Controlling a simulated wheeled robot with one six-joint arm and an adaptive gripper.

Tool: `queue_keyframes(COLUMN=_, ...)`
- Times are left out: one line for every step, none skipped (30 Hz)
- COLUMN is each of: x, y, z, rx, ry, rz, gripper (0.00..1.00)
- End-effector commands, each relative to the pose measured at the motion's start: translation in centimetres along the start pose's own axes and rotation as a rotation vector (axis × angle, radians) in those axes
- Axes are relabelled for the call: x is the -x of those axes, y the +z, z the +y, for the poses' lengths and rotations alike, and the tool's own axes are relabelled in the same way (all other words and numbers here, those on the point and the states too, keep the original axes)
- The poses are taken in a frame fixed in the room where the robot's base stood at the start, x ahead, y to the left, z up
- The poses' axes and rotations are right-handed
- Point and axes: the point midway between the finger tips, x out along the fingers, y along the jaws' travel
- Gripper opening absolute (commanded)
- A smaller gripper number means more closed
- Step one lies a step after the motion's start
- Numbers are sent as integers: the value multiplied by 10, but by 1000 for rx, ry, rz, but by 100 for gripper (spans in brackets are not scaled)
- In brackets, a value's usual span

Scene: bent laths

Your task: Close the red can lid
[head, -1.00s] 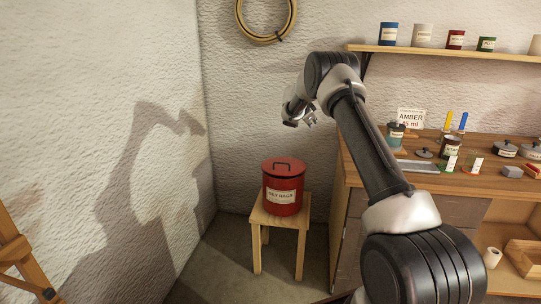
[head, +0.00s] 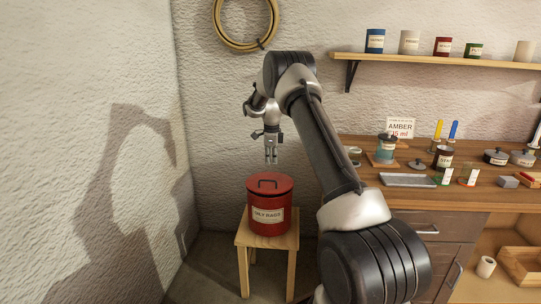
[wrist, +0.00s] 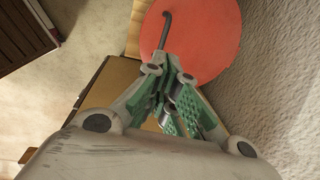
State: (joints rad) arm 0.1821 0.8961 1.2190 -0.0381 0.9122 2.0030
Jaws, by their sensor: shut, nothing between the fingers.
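The red can (head: 269,218), with a pale label reading OILY RAGS, stands upright on a small wooden stool. Its round red lid (head: 283,186) with a dark handle lies across the top of the can; I cannot tell whether it sits fully down. My gripper (head: 271,160) points down just above the lid, with a small gap to the handle. It is shut and empty. In the wrist view the lid (wrist: 215,35) is a red disc beyond the fingers (wrist: 172,72), and part of the handle (wrist: 165,30) shows. The can's body is hidden there.
The stool (head: 270,245) stands near the wall corner. To its right is a workbench (head: 415,205) with tins, a metal tray (head: 408,180) and screwdrivers. A shelf (head: 430,60) with tins is above it. A hoop (head: 220,28) hangs on the wall.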

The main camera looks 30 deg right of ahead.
Motion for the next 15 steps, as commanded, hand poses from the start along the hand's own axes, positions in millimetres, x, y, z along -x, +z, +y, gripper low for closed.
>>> queue_keyframes(x=-13, y=0, z=0, rx=0, ry=2, rz=1, gripper=0)
queue_keyframes(x=-20, y=0, z=0, rx=0, ry=3, rz=2, gripper=0)
queue_keyframes(x=-28, y=0, z=0, rx=0, ry=2, rz=1, gripper=0)
queue_keyframes(x=-35, y=0, z=0, rx=0, ry=2, rz=1, gripper=0)
queue_keyframes(x=-40, y=0, z=0, rx=-1, ry=2, rz=1, gripper=0)
queue_keyframes(x=-48, y=0, z=0, rx=-1, ry=1, rz=1, gripper=0)
queue_keyframes(x=-54, y=0, z=0, rx=-1, ry=1, rz=1, gripper=0)
queue_keyframes(x=-58, y=0, z=0, rx=-1, ry=0, rz=1, gripper=0)
queue_keyframes(x=-64, y=0, z=0, rx=-1, ry=0, rz=1, gripper=0)
queue_keyframes(x=-68, y=0, z=0, rx=-1, ry=0, rz=1, gripper=0)
queue_keyframes(x=-72, y=0, z=0, rx=-1, ry=0, rz=1, gripper=0)
queue_keyframes(x=-76, y=0, z=0, rx=-1, ry=-1, rz=1, gripper=0)
queue_keyframes(x=-79, y=0, z=-1, rx=-1, ry=-1, rz=0, gripper=0)
queue_keyframes(x=-81, y=0, z=-1, rx=-1, ry=-2, rz=0, gripper=0)
queue_keyframes(x=-84, y=0, z=-1, rx=-1, ry=-2, rz=0, gripper=0)
